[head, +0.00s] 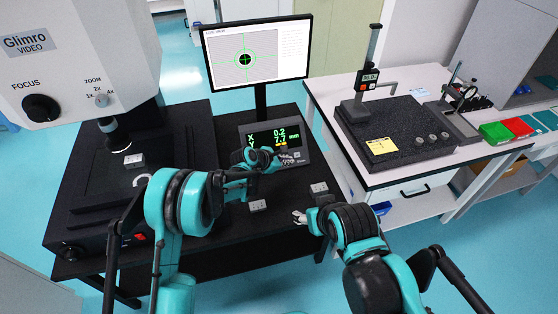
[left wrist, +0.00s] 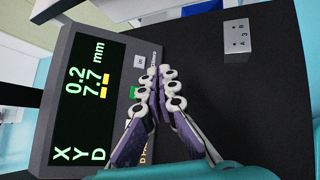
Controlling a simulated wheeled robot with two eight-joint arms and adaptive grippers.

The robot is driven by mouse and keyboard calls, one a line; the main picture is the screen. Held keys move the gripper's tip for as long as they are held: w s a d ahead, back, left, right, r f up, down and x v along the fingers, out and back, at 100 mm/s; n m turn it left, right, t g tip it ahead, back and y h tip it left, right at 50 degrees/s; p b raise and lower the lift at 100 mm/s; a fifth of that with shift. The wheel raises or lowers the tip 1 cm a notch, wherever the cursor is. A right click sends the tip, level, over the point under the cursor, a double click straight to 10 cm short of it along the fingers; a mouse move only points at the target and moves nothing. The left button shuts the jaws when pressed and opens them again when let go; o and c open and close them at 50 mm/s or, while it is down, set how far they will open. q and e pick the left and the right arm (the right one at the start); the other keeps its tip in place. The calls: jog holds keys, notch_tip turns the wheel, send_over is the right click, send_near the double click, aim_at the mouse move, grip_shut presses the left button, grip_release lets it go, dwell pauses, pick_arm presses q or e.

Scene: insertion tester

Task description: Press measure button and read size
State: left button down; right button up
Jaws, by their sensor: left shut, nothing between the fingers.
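The measuring readout box (head: 310,147) stands on the black bench below the monitor. In the left wrist view its screen (left wrist: 85,100) shows X 0.2, Y 7.7 mm in green, two yellow marks, and a D row without digits. A white button (left wrist: 140,61) and a green button (left wrist: 134,92) show beside the screen; my fingers partly cover the button panel. My left gripper (head: 289,158) is shut and empty at the panel, its tips (left wrist: 160,71) close to the buttons; contact cannot be told. My right gripper (head: 299,217) is low over the bench's front edge, its opening unclear.
The monitor (head: 255,55) shows a dark circle under green crosshairs. Small metal blocks lie on the bench (head: 258,206) (head: 319,188), and one on the microscope stage (head: 133,160). A granite plate with a height gauge (head: 369,77) stands on the right table.

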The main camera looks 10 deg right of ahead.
dwell(0.3)
pick_arm(q)
jog(key=w+f+b, duration=0.2)
jog(key=w+f, duration=0.3)
jog(key=shift+w+b, duration=0.1)
jog(key=shift+b, duration=0.2)
jog(key=shift+w+a+f+b, duration=0.1)
jog(key=shift+w+f+b, duration=0.35)
jog(key=shift+w, duration=0.25)
dwell(0.9)
jog(key=shift+w+f+b, duration=0.25)
jog(key=shift+b, duration=0.05)
